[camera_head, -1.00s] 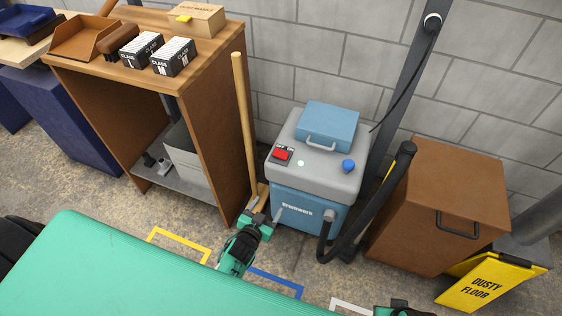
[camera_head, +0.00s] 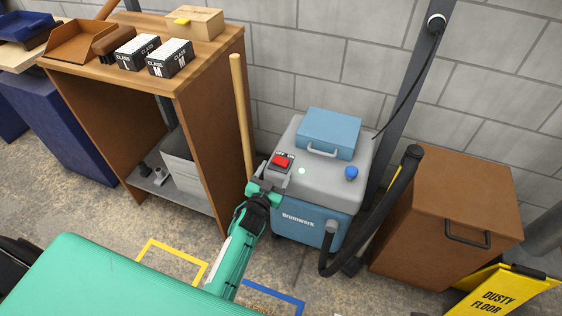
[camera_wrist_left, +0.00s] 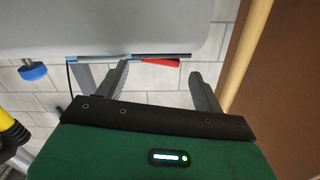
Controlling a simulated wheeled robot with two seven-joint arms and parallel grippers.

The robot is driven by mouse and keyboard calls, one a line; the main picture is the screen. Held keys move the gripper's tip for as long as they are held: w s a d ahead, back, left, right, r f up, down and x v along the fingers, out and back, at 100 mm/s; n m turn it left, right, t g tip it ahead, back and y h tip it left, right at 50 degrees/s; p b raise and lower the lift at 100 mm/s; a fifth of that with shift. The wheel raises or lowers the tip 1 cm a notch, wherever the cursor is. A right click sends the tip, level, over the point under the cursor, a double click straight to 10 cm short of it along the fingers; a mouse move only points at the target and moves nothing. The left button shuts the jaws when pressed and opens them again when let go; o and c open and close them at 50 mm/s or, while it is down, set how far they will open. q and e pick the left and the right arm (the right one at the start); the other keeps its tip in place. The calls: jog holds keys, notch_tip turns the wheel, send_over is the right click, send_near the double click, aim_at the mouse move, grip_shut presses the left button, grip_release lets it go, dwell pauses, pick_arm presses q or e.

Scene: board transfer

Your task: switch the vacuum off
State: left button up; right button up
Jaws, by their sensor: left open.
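The vacuum (camera_head: 325,185) is a grey and blue box unit standing on the floor by the wall. Its red switch (camera_head: 281,160) sits on a dark plate at the left of the grey top. A pale, lit indicator (camera_head: 302,171) is right of it. My left gripper (camera_head: 269,184) is at the vacuum's front left corner, just below the switch in the picture. In the left wrist view the open fingers (camera_wrist_left: 159,69) are apart and empty, with the red switch (camera_wrist_left: 160,62) seen between them. Contact cannot be told. My right gripper is out of view.
A wooden shelf unit (camera_head: 215,130) and a leaning wooden pole (camera_head: 242,115) stand close left of the gripper. A blue case (camera_head: 328,125) and blue knob (camera_head: 351,172) are on the vacuum. A black hose (camera_head: 385,205) and brown box (camera_head: 440,205) are to the right.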

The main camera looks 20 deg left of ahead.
aim_at(279, 164)
pick_arm(q)
jog(key=w, duration=0.6)
jog(key=shift+d+b, duration=0.1)
jog(key=shift+b, duration=0.25)
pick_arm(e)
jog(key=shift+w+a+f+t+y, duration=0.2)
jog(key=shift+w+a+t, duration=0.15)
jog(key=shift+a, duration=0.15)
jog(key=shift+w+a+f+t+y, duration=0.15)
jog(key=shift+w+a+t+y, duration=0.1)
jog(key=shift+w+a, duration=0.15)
